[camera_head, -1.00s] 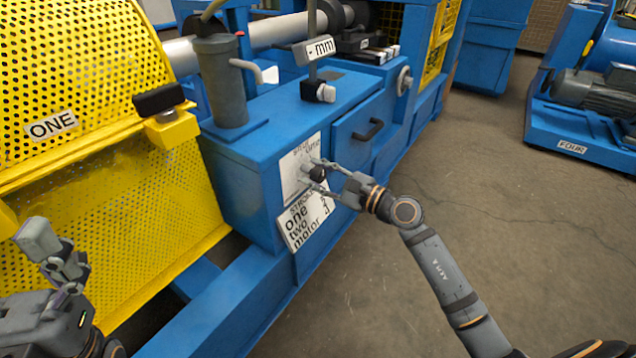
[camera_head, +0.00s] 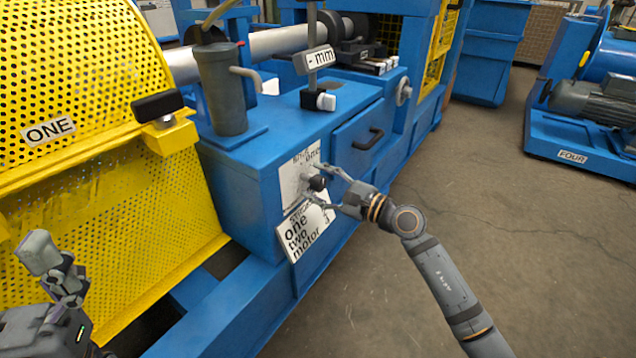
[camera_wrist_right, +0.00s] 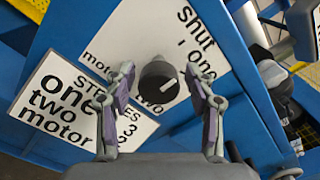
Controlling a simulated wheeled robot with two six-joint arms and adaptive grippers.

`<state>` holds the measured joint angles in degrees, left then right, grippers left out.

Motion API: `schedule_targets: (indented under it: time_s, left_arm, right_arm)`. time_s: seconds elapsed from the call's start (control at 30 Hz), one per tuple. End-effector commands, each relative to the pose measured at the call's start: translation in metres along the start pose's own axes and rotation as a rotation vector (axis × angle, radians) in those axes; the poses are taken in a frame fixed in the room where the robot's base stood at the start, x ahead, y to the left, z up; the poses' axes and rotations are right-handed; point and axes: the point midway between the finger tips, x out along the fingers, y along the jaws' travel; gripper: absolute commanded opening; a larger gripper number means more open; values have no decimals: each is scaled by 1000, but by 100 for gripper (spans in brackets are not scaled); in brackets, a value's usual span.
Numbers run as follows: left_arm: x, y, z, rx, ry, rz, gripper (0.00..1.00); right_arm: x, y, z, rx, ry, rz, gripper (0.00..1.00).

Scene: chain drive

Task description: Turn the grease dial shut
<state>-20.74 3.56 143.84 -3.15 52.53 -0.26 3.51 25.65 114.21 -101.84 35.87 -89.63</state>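The grease dial is a black round knob (camera_head: 318,183) on a white plate (camera_head: 293,176) on the front of the blue machine. In the right wrist view the knob (camera_wrist_right: 158,80) has a white pointer line aimed to the lower right. The word "shut" is printed to its upper right; other plate words are partly hidden. My right gripper (camera_head: 314,182) is open, its fingers on either side of the knob, with small gaps visible in the wrist view (camera_wrist_right: 160,72). My left gripper (camera_head: 52,265) is at the lower left, away from the dial; its opening is unclear.
A white sign (camera_head: 308,232) reading "one two motor" sits just below the dial plate. A drawer handle (camera_head: 368,138) sticks out to the right. A yellow perforated guard (camera_head: 120,235) stands left. The floor (camera_head: 480,190) at right is clear.

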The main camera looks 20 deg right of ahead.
Motion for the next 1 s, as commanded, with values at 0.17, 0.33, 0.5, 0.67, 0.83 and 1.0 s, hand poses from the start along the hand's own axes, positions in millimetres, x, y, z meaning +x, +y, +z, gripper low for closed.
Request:
schedule_targets:
  time_s: [0.17,0.33,0.5,0.67,0.83,1.0]
  left_arm:
    - [0,0,0,0,1,0,91]
    - [0,0,0,-1,0,-1,91]
    - [0,0,0,-1,0,0,91]
    - [0,0,0,-1,0,1,91]
    - [0,0,0,-1,0,1,91]
    - [0,0,0,-1,0,1,91]
  right_arm:
    - [0,1,0,2,-1,1,59]
    - [0,-3,4,-1,-2,1,59]
    - [0,-27,27,-7,-4,-1,59]
    - [0,-53,51,-5,-2,-2,59]
    - [0,-69,66,-2,-1,-1,59]
    - [0,-72,70,2,0,1,59]
